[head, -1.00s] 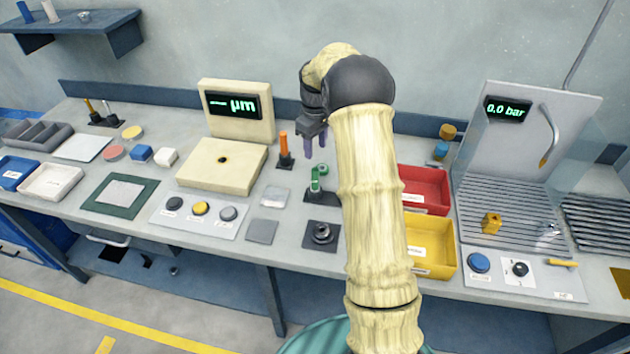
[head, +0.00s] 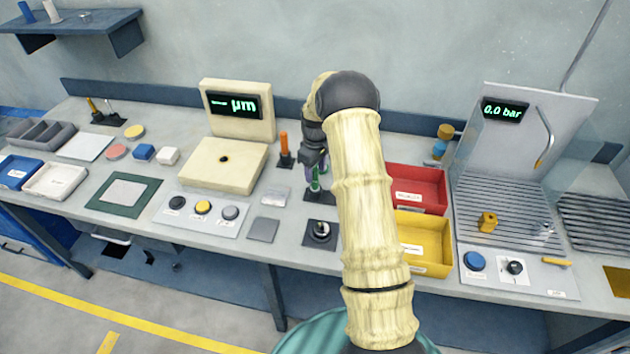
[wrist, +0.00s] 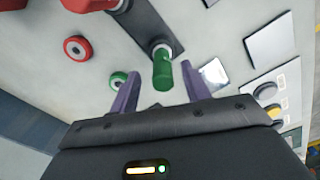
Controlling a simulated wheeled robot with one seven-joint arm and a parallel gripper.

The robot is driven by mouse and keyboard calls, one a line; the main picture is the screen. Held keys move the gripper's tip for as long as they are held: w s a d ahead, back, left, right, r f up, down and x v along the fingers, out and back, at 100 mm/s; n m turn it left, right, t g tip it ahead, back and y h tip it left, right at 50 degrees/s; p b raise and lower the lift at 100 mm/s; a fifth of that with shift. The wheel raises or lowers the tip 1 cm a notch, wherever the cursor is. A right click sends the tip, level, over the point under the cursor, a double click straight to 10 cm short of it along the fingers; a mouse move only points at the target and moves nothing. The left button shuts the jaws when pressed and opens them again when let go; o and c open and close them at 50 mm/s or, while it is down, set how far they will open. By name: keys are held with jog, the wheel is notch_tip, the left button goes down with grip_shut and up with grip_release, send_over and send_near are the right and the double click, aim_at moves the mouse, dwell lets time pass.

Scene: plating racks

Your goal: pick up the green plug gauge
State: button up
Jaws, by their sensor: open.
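The green plug gauge (wrist: 162,72) stands on a dark stand (wrist: 148,22) in the wrist view, with its green end toward my gripper. In the head view the gauge (head: 315,186) shows only in part, just below my fingers. My gripper (wrist: 158,85) is open, with one purple finger on each side of the gauge. In the head view my gripper (head: 315,172) is over the stand, partly hidden by my arm. I cannot tell whether either finger touches the gauge. A green ring (wrist: 118,79) lies beside the left finger.
A red ring (wrist: 77,47) lies near the green ring. An orange-handled gauge (head: 284,150) stands left of my gripper, by the beige measuring unit (head: 222,165). Red (head: 415,170) and yellow (head: 425,262) bins stand to the right.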

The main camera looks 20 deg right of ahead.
aim_at(315, 181)
jog(key=shift+s+a+f+p, duration=0.15)
jog(key=shift+f+p, duration=0.9)
jog(key=shift+f, duration=1.3)
jog(key=c, duration=0.9)
